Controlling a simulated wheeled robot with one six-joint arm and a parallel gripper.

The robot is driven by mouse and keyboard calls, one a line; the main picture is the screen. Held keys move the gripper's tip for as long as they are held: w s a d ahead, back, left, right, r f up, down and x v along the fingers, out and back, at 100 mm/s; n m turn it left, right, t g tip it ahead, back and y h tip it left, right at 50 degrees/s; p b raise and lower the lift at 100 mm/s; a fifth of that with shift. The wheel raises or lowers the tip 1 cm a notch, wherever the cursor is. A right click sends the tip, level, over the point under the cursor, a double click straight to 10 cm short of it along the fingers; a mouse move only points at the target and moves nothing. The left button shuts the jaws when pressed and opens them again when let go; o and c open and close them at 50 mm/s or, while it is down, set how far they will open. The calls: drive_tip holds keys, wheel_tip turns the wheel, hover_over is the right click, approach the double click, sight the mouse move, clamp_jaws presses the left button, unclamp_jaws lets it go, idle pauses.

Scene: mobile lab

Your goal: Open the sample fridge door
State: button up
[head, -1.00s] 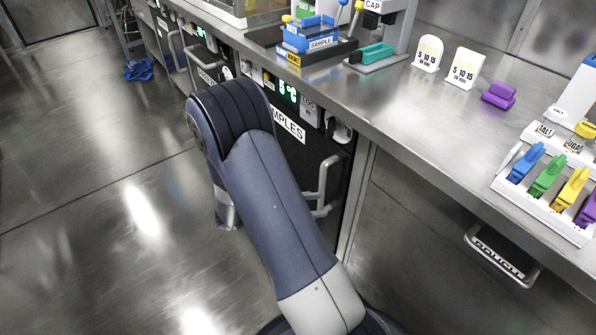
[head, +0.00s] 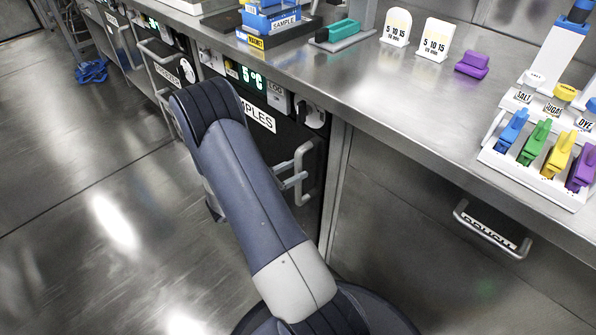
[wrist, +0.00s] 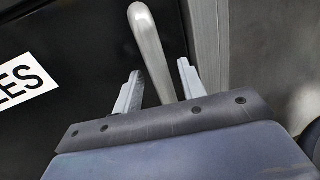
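The sample fridge is the black-fronted unit under the bench, with a green 5 °C display (head: 252,77) and a white "SAMPLES" label (head: 260,117). Its door (wrist: 75,100) looks shut. The grey upright door handle (head: 314,172) is at the door's right side and also shows in the wrist view (wrist: 150,45). My gripper (wrist: 160,78) is open, with one finger on each side of the handle bar. Small gaps show between fingers and bar. In the head view its fingertips (head: 291,174) are at the handle, and my arm hides much of the door.
The bench top (head: 390,95) overhangs the fridge. A drawer with a handle (head: 490,232) is to the right, and another handled unit (head: 165,72) is to the left. The floor (head: 80,240) left of my arm is clear. A blue item (head: 91,71) lies farther back.

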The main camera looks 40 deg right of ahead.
drive_tip(key=shift+s+d, duration=0.1)
drive_tip(key=shift+d, duration=0.85)
clamp_jaws()
